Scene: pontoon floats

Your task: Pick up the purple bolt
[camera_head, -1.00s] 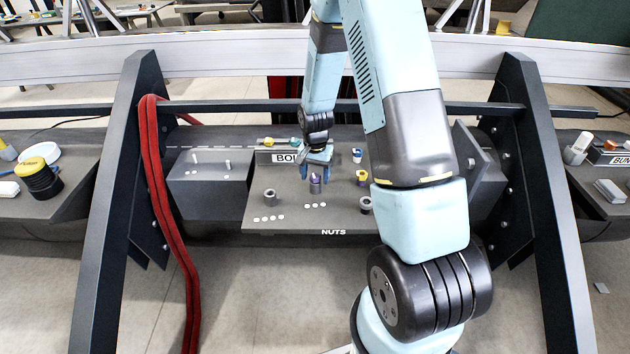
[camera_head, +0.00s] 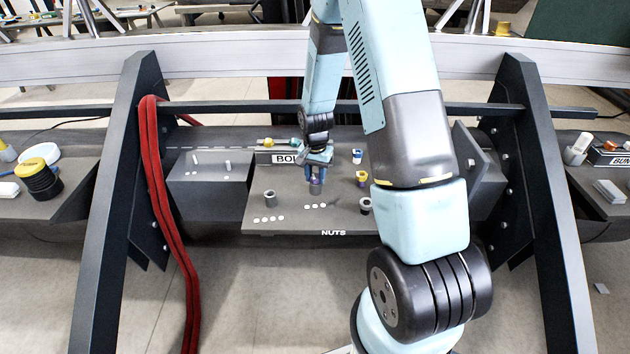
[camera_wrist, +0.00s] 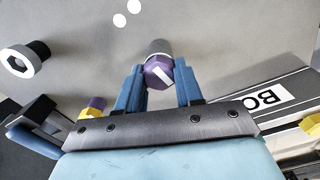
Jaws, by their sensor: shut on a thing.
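The purple bolt (camera_wrist: 157,73) has a purple hexagonal head with a white mark and sits upright in a grey cylindrical nut (camera_wrist: 159,46). In the wrist view the blue fingers of my gripper (camera_wrist: 158,84) are shut on the bolt's head, one finger on each side. In the head view my gripper (camera_head: 316,178) points down at the grey nut (camera_head: 316,188) on the grey table (camera_head: 290,225), and its fingers mostly hide the bolt. I cannot tell whether the bolt has lifted within the nut.
Two other grey nuts (camera_head: 270,198) (camera_head: 365,205) stand on the table. A yellow-and-purple bolt (camera_head: 361,178) and a blue-and-white one (camera_head: 357,156) stand to the right. A labelled bolt box (camera_head: 287,158) is behind. Red hoses (camera_head: 165,215) hang at left.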

